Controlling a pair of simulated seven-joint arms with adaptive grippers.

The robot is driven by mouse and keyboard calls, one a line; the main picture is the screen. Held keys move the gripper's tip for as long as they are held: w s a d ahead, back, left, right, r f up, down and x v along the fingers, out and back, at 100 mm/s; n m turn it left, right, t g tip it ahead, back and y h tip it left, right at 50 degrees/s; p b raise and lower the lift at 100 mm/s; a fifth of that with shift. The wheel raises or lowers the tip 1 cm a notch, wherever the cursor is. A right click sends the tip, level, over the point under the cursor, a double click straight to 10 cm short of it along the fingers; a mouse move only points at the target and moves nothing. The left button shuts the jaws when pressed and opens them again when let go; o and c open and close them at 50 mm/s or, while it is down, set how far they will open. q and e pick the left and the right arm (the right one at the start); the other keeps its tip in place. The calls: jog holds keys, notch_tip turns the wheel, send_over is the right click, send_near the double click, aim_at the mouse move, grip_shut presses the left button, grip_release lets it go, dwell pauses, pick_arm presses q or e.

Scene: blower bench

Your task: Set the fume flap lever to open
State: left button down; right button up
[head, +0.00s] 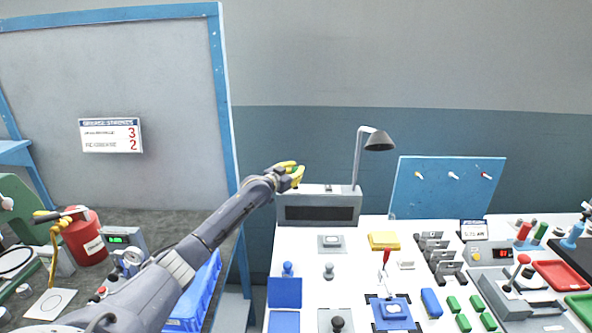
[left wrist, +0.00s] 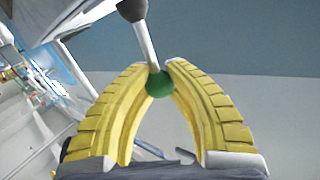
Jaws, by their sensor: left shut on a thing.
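My left gripper (head: 293,174) has yellow fingers and reaches to the upper left corner of a grey box with a dark front panel (head: 345,195). In the left wrist view my left gripper (left wrist: 160,80) has its fingertips closed around a green ball knob (left wrist: 159,86). The knob sits on the end of a pale metal lever rod (left wrist: 146,45), which runs up to a dark hub (left wrist: 132,9). In the head view the fingers hide most of the lever, so its setting cannot be read. My right gripper is not in view.
A black lamp-shaped hood (head: 379,140) on a bent grey pipe (head: 358,158) rises from the box's right side. A blue pegboard (head: 425,200) stands further right. The white bench (head: 350,265) holds several fixtures. A blue crate (head: 205,285) lies below my left arm.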

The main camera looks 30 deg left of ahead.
pick_arm(q)
jog(key=shift+s+d+r+m+t, duration=0.1)
jog(key=shift+s+d+m+t, duration=0.1)
jog(key=shift+s+m+t, duration=0.3)
jog(key=shift+s+d, duration=0.35)
jog(key=shift+s, duration=0.1)
jog(key=shift+s+d, duration=0.1)
jog(key=shift+s, duration=0.05)
jog(key=shift+d+f, duration=0.1)
jog(key=shift+f, duration=0.2)
jog(key=c, duration=1.7)
grip_release()
jog(key=shift+s, duration=0.1)
jog(key=shift+c, duration=0.2)
jog(key=shift+o, duration=1)
jog(key=shift+s+r, duration=0.15)
jog(key=o, duration=0.5)
jog(key=shift+c, duration=0.2)
